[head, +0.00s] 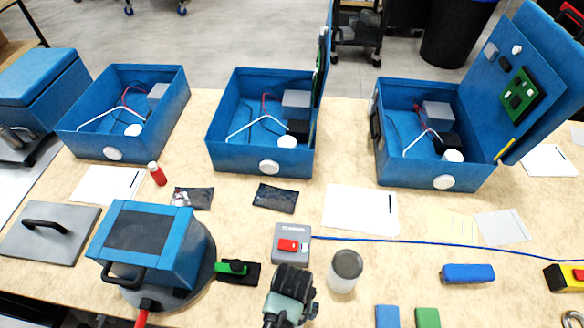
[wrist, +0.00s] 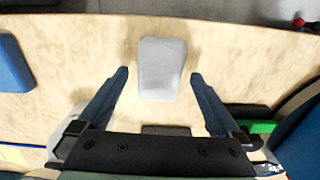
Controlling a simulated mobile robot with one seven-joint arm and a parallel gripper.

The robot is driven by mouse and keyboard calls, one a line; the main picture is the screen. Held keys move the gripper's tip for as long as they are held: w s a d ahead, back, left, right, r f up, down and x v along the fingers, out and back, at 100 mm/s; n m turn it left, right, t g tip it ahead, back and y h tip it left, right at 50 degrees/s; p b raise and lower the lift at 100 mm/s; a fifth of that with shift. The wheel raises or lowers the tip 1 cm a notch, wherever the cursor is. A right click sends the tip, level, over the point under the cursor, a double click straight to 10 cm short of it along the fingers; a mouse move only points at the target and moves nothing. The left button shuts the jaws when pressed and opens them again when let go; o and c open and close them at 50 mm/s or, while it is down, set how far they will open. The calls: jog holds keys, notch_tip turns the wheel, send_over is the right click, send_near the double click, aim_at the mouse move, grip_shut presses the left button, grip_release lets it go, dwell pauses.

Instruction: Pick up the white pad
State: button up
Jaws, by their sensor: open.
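The white pad (wrist: 161,68) shows in the wrist view as a pale grey-white rounded block lying flat on the wooden table near its edge. My gripper (wrist: 159,76) is open, with one dark blue finger on each side of the pad in the picture. Bare table shows between the pad and both fingers, and nothing is held. I cannot tell how high the fingertips are above the table. In the head view my gripper (head: 290,296) is at the front middle of the table, and the white pad cannot be made out there.
A grey box with a red switch (head: 291,244) and a metal-lidded jar (head: 345,270) stand close to my gripper. A green-and-black part (head: 238,270) lies left of it. Blue (head: 387,317) and green (head: 427,318) pads lie to the right. Open blue cases (head: 262,120) stand behind.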

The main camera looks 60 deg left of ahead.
jog(key=shift+f, duration=0.65)
jog(key=c, duration=1.3)
jog(key=shift+r, duration=0.1)
